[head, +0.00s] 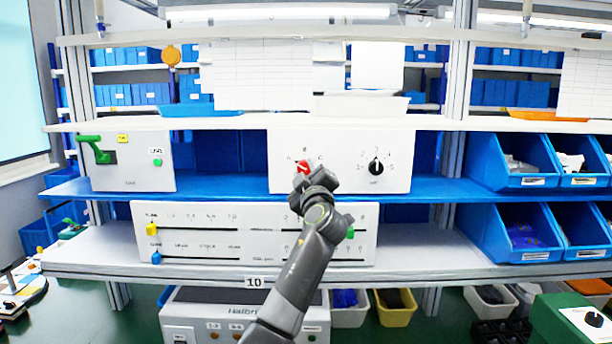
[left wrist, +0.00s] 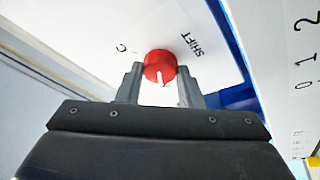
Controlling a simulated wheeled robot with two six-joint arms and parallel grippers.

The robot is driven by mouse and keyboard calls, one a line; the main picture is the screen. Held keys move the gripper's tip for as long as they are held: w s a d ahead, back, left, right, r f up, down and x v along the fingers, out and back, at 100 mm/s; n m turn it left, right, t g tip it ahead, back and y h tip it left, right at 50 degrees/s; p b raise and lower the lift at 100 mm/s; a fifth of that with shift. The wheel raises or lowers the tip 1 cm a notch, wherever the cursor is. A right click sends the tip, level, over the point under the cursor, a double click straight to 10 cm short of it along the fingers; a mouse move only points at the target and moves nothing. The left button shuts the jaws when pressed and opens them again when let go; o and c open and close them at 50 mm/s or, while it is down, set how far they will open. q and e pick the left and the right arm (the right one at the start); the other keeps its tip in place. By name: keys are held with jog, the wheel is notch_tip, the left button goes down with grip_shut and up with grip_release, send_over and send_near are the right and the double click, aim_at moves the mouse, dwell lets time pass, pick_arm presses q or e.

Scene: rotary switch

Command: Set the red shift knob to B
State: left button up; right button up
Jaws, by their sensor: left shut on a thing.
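The red shift knob (head: 303,166) sits on the front of a white panel box (head: 345,150) on the blue shelf. Small letters stand around it in the head view, with B above, C on the right and what looks like A on the left. My left gripper (head: 306,176) reaches up from below and covers part of the knob. In the left wrist view the fingers stand either side of the knob (left wrist: 160,66), shut on it. Its white mark points down in that view, away from the C and the SHIFT label, seemingly towards A. My right gripper is not in view.
A black rotary knob (head: 376,167) is on the same panel, to the right. A box with a green lever (head: 95,148) stands left. Below is a wide slider panel (head: 200,232) with yellow, blue and green knobs. Blue bins (head: 515,165) fill the right.

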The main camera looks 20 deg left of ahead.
pick_arm(q)
jog(key=m+b, duration=0.1)
jog(key=m, duration=0.1)
jog(key=m+t+h+b, duration=0.1)
jog(key=shift+a+f+b, duration=0.1)
jog(key=shift+f+b, duration=0.15)
jog(key=shift+b, duration=0.1)
jog(key=shift+m, duration=0.7)
jog(key=m+h, duration=0.1)
jog(key=m, duration=0.1)
jog(key=shift+a+r+m+t+b, duration=0.1)
jog(key=shift+m+t+b, duration=0.2)
jog(key=shift+t+b, duration=0.1)
jog(key=m+h, duration=0.1)
jog(key=m, duration=0.1)
jog(key=shift+r+m+p, duration=0.1)
jog(key=shift+m+p, duration=0.2)
jog(key=shift+r+m+t+h+p, duration=0.1)
jog(key=shift+m+t+h+p, duration=0.35)
jog(key=shift+m+h, duration=0.5)
jog(key=shift+s+a+m+h+p, duration=0.1)
jog(key=shift+m+h+p, duration=0.65)
jog(key=shift+m+p, duration=1)
jog(key=shift+m+b, duration=0.4)
jog(key=shift+m, duration=0.1)
jog(key=o, duration=1)
